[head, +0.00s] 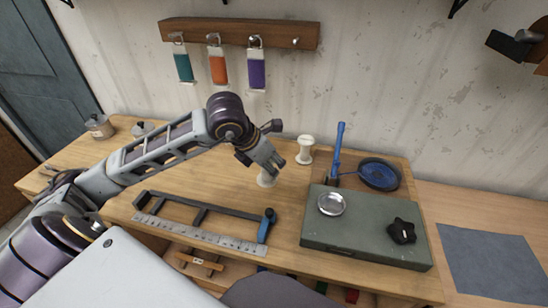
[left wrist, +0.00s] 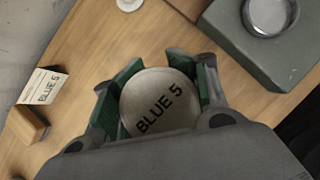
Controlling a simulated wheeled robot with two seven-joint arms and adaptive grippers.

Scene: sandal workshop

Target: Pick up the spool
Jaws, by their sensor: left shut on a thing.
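My left gripper (head: 265,167) reaches down over the wooden workbench. It is shut on a pale spool (head: 266,180), whose lower part shows below the fingers in the head view. In the left wrist view the round top of the spool (left wrist: 158,103) reads "BLUE 5" and sits between the green-lined fingers. I cannot tell whether its base touches the bench. A second pale spool (head: 305,150) stands upright behind and to the right of the gripper. My right gripper is not in view.
A grey-green box (head: 350,240) bears a metal dish (head: 332,204) and a black knob (head: 402,231). A ruler frame (head: 200,232) lies in front. A blue-filled pan (head: 379,175) is at back right. A "BLUE 5" card (left wrist: 44,88) stands left in the wrist view.

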